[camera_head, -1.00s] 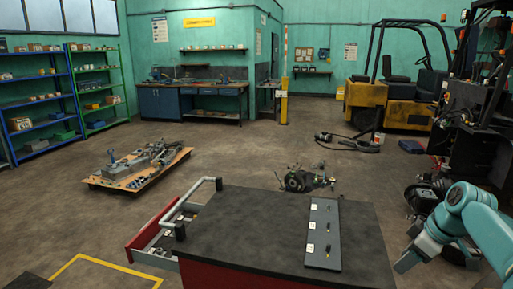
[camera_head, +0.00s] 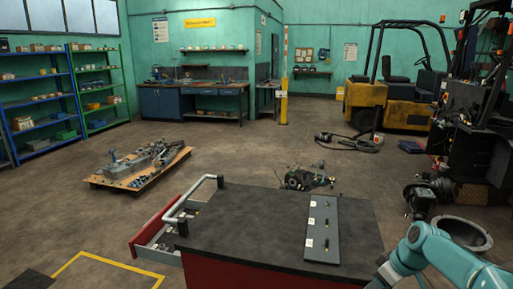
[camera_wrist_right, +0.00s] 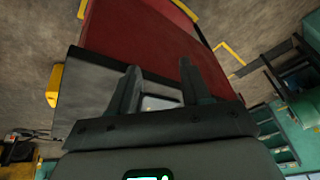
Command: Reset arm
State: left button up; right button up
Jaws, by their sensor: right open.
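My right arm (camera_head: 435,250) comes in at the lower right of the head view, beside the right edge of the tool cart (camera_head: 245,225). Its gripper is at the bottom edge of that view, mostly cut off. In the right wrist view my right gripper (camera_wrist_right: 160,88) shows two dark fingers spread apart, with nothing held between them. Beyond the fingers are the cart's dark top and its red side (camera_wrist_right: 145,35). My left gripper is not in view.
The cart has an open red drawer (camera_head: 150,230) on its left and a labelled grey panel (camera_head: 322,230) on top. A round dark bin (camera_head: 463,233) and engine parts (camera_head: 425,195) stand right of the cart. A pallet of parts (camera_head: 140,167) lies left. Floor between is clear.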

jog(key=s+a+f+m, duration=0.1)
jog(key=s+a+f, duration=0.25)
jog(key=f, duration=0.25)
jog(key=s+a+f+m+g, duration=0.1)
jog(key=s+a+f+m, duration=0.2)
jog(key=f, duration=0.4)
jog(key=s+a+f, duration=0.3)
jog(key=a+f, duration=0.2)
jog(key=f, duration=0.1)
jog(key=s+a+f+m, duration=0.2)
jog(key=s+a+f, duration=0.1)
jog(key=s, duration=0.8)
jog(key=s+a+f+m+g, duration=0.1)
jog(key=s+a, duration=0.4)
jog(key=s, duration=0.6)
notch_tip(320, 180, down, 3)
jog(key=shift+s+a+r+m+y, duration=0.15)
jog(key=shift+s+r+m+y, duration=0.2)
jog(key=shift+m, duration=0.45)
jog(key=shift+w+f, duration=0.1)
jog(key=shift+f, duration=0.05)
jog(key=shift+c, duration=0.4)
jog(key=shift+w+a, duration=0.1)
jog(key=shift+a, duration=0.05)
